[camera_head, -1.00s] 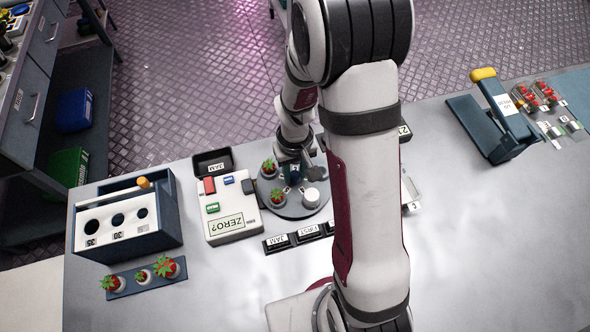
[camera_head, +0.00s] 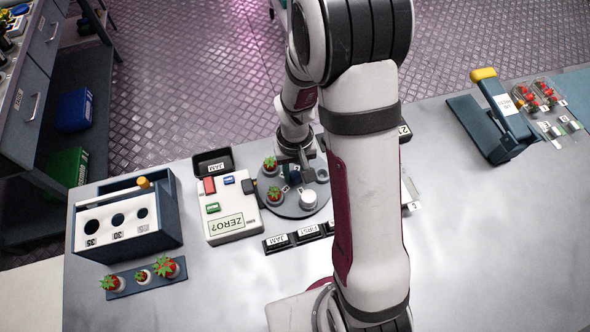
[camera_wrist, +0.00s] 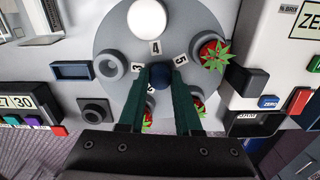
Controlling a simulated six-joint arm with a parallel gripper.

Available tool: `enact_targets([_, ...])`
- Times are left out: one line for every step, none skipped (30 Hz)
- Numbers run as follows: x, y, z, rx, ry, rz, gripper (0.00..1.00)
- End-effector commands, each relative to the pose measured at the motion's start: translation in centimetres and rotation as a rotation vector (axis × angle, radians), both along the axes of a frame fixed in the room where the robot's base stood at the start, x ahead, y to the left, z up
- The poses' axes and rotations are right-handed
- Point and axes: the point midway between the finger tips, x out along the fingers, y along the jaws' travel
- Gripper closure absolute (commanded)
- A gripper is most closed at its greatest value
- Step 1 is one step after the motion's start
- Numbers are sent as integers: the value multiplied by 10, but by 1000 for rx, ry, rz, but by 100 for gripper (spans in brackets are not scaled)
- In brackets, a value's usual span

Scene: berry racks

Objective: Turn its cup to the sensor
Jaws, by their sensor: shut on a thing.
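In the wrist view, number labels ring a dark blue knob (camera_wrist: 158,74) near the turntable's middle. My gripper (camera_wrist: 159,82) is shut on this knob. A strawberry (camera_wrist: 214,54) is right of the fingers; other red fruit is partly hidden by them.
A white box with a "ZERO?" screen (camera_head: 226,224) stands close left of the turntable, with a dark block (camera_wrist: 247,80) at the turntable's edge. A black "JAM" bin (camera_head: 213,163) is behind the box. Labelled black trays (camera_head: 308,232) lie in front. The table's right front is bare.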

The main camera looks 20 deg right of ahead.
Motion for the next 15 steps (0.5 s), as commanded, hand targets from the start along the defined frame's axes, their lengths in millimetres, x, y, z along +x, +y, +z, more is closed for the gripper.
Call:
enact_targets([1,-1,1,-1,-2,-22,100])
enact_targets([1,-1,1,-1,-2,-37,100])
enact_targets([1,-1,1,-1,-2,-57,100])
enact_targets([1,-1,1,-1,-2,-72,100])
enact_targets([1,-1,1,-1,-2,-87,100])
enact_targets([1,-1,1,-1,-2,-108,100])
enact_targets([1,-1,1,-1,-2,-122,100])
enact_targets([1,-1,1,-1,-2,-138,100])
enact_targets([1,-1,1,-1,-2,-157,100])
enact_targets([1,-1,1,0,-2,-173,100])
enact_targets([1,-1,1,0,-2,-187,100])
enact_targets([1,-1,1,0,-2,-208,100])
enact_targets([1,-1,1,0,-2,-222,100])
enact_targets([1,-1,1,0,-2,-238,100])
enact_targets([1,-1,1,0,-2,-257,100])
